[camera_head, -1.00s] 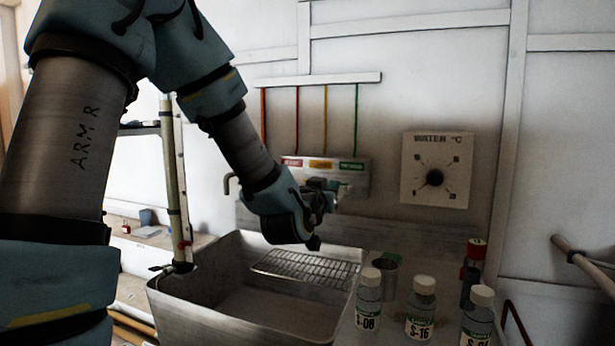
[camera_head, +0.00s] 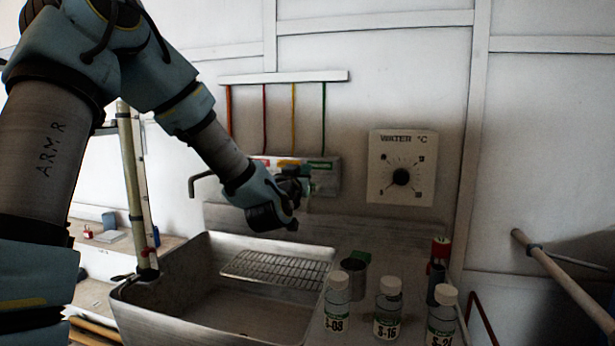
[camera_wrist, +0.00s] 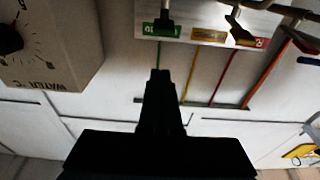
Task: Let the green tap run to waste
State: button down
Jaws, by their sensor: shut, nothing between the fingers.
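The tap panel (camera_head: 322,180) is on the back wall above the sink, mostly behind my gripper. In the wrist view its green label (camera_wrist: 162,30) is at the top, with a dark tap lever (camera_wrist: 165,12) over it. Yellow (camera_wrist: 209,35) and red (camera_wrist: 250,42) labels follow to the right. My gripper (camera_wrist: 160,74) is shut and empty, its dark fingertips below the green label in that picture and apparently apart from the lever. In the head view my gripper (camera_head: 302,188) is in front of the panel. The steel sink (camera_head: 140,310) with a wire rack (camera_head: 275,267) lies below.
Sample bottles (camera_head: 337,302) and a metal cup (camera_head: 353,280) stand on the counter right of the sink. A water temperature dial (camera_head: 402,168) is on the wall. A pole (camera_head: 137,190) rises left of the sink; a rail (camera_head: 560,275) juts out at right.

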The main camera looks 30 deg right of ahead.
jog(key=p+x, duration=0.1)
jog(key=x, duration=0.2)
jog(key=shift+w+d+r, duration=0.2)
jog(key=shift+w+d, duration=0.05)
jog(key=shift+w, duration=0.05)
notch_tip(320, 180, down, 2)
jog(key=shift+s+a+f+p, duration=0.15)
jog(key=shift+s+f+p, duration=0.1)
jog(key=shift+p, duration=0.25)
jog(key=shift+s+a+f, duration=0.1)
jog(key=shift+f, duration=0.8)
jog(key=f+b, duration=0.1)
jog(key=b, duration=0.2)
jog(key=shift+f+t+h+b, duration=0.15)
jog(key=shift+t+h+b, duration=0.15)
jog(key=t+h+b, duration=0.1)
jog(key=b, duration=0.4)
jog(key=f+b, duration=0.1)
jog(key=b, duration=0.4)
jog(key=shift+s+a+f+t+h, duration=0.15)
jog(key=shift+f+t+h, duration=0.15)
jog(key=shift+t+h, duration=0.1)
jog(key=shift+r+p, duration=0.45)
jog(key=shift+p, duration=0.1)
dwell(2.0)
